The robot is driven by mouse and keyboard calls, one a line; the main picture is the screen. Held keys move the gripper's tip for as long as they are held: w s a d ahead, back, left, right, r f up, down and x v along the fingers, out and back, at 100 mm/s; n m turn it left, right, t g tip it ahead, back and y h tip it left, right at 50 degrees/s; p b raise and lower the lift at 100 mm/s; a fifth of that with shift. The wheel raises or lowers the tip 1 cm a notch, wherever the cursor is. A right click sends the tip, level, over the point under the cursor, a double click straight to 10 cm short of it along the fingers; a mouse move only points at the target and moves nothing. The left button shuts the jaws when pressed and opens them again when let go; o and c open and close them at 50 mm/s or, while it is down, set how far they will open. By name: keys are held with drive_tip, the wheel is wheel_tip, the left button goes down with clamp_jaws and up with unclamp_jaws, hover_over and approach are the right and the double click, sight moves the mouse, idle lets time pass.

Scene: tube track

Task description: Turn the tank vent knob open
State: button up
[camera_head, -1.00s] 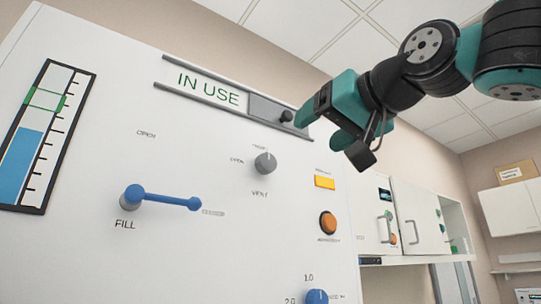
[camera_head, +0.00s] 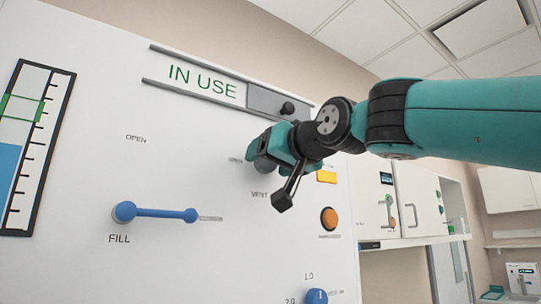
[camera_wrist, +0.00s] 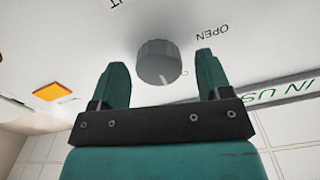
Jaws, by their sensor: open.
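The vent knob is a grey ribbed dial on the white panel (camera_head: 90,90). In the wrist view the knob (camera_wrist: 158,62) sits ahead of my gripper (camera_wrist: 160,75), between the lines of its two teal fingers. The fingers are apart, with a gap on each side of the knob. In the head view my gripper (camera_head: 268,158) is at the vent position and covers most of the knob; the label VENT shows just below.
A blue fill lever (camera_head: 155,212) sticks out at lower left. An orange round button (camera_head: 329,219), a yellow rectangle (camera_head: 326,177) and a blue dial (camera_head: 316,297) are on the right. A sliding sign with a black knob (camera_head: 287,108) is above my gripper.

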drive_tip(key=c, duration=0.9)
drive_tip(key=shift+n, duration=0.3)
drive_tip(key=shift+s+a+f+n+b, duration=0.1)
drive_tip(key=shift+n+b, duration=0.8)
drive_tip(key=shift+n, duration=3.45)
drive_tip(key=shift+f+n+b, duration=0.1)
drive_tip(key=shift+n+b, duration=0.8)
drive_tip(key=shift+n, duration=3.45)
